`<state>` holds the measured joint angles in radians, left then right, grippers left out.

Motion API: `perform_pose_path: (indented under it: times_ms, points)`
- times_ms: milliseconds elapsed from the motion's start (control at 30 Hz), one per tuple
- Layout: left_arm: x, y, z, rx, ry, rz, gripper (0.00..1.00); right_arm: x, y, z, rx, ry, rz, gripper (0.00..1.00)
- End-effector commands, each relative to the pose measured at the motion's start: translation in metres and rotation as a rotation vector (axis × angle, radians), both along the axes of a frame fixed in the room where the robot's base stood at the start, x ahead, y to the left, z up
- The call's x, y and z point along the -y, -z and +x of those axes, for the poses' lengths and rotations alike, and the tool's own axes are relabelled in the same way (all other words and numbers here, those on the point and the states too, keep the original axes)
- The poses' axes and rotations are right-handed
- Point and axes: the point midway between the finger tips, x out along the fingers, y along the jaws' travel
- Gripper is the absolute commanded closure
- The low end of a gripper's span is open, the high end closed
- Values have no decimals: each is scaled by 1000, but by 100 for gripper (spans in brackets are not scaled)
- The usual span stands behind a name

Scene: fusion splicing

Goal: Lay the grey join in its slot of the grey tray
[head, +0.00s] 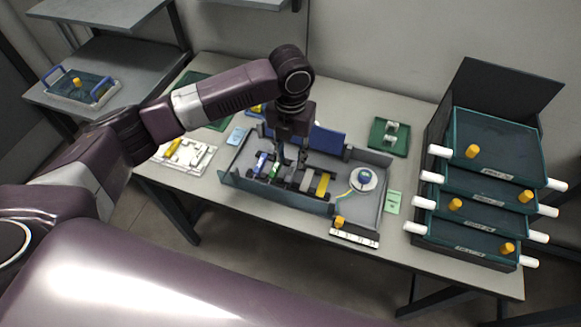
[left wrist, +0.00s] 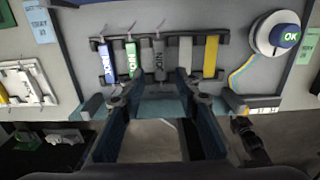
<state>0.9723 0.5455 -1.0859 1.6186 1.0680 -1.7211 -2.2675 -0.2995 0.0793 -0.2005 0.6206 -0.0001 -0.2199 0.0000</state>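The grey tray (head: 275,200) stands on the table with a dark slotted rack inside. In the left wrist view a dark grey join (left wrist: 160,62) with a thin tail lies in the rack, right of a green join (left wrist: 132,58) and a blue join (left wrist: 106,62). A plain light grey strip (left wrist: 185,55) and a yellow strip (left wrist: 211,56) lie to its right. My left gripper (left wrist: 152,88) is open, its fingers apart at the near end of the dark grey join, with nothing seen between them. In the head view the gripper (head: 290,158) hides part of the rack. My right gripper is out of view.
A round device with an OK screen (head: 364,178) sits in the tray's right part. Stacked teal drawers (head: 490,150) stand at the right. A white holder (head: 185,155) lies left of the tray, and a green block (head: 390,136) lies behind right.

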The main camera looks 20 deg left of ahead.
Motion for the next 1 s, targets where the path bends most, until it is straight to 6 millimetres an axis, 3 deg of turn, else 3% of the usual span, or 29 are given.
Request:
perform_pose_path:
  times_ms: [100,333,1000]
  points:
    - [0,-24,1,5,0,0,70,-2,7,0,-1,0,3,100]
    - [0,-52,0,0,-1,-1,70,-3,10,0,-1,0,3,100]
    - [0,-57,0,-1,0,0,70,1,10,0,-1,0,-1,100]
